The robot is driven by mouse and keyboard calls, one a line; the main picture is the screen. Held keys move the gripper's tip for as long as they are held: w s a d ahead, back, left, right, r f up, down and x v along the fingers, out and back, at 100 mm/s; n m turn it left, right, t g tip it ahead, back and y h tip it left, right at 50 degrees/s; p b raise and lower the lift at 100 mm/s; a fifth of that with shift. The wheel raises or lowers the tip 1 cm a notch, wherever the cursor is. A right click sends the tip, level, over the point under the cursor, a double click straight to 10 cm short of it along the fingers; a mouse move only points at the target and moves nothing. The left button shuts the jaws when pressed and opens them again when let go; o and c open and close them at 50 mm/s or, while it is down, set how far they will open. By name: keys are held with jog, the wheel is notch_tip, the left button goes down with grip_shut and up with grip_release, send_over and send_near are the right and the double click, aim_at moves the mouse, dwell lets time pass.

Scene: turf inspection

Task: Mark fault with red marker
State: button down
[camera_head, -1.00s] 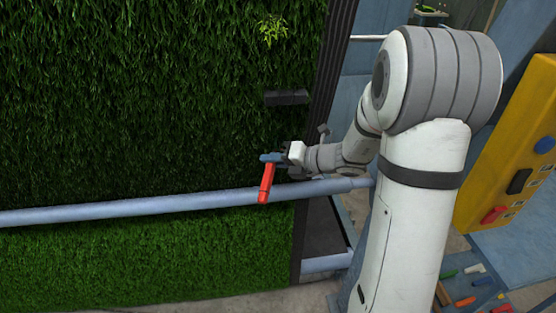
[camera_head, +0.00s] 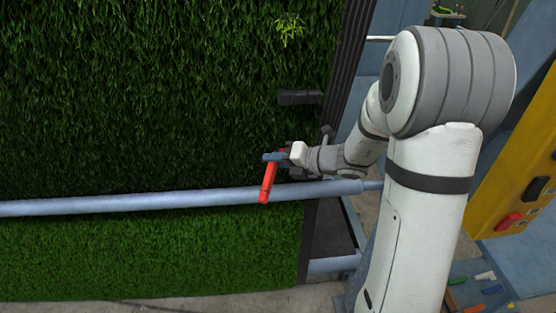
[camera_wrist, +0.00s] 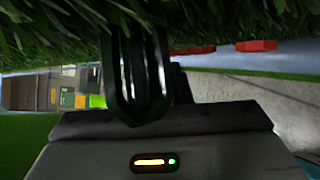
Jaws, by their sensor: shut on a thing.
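My gripper (camera_head: 277,157) is shut on the red marker (camera_head: 267,184), in front of the turf wall (camera_head: 150,110). The marker hangs down from the jaws, slightly tilted, its lower end overlapping the pale blue rail in the picture. Whether it touches the rail or turf I cannot tell. A lighter, yellow-green tuft (camera_head: 289,29) stands out high on the turf, well above my gripper; no other odd spot shows clearly. In the wrist view my dark gripper fingers (camera_wrist: 147,75) are close to the grass, with red pieces (camera_wrist: 256,45) beyond them that I cannot identify surely.
The pale blue rail (camera_head: 130,205) runs across the turf just below my gripper. A dark bracket (camera_head: 300,97) sits on the turf above it. A yellow panel with buttons (camera_head: 515,180) stands at the right. Several coloured pieces lie at the lower right.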

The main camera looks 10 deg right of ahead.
aim_at(270, 186)
jog(key=shift+s+f+b, duration=0.25)
jog(key=shift+s+f, duration=0.1)
jog(key=shift+s, duration=0.95)
jog(key=shift+s+f+b, duration=0.2)
jog(key=shift+s+f, duration=0.2)
jog(key=shift+s, duration=0.85)
jog(key=shift+s+f+b, duration=0.25)
jog(key=shift+s+f, duration=0.1)
jog(key=shift+s, duration=0.95)
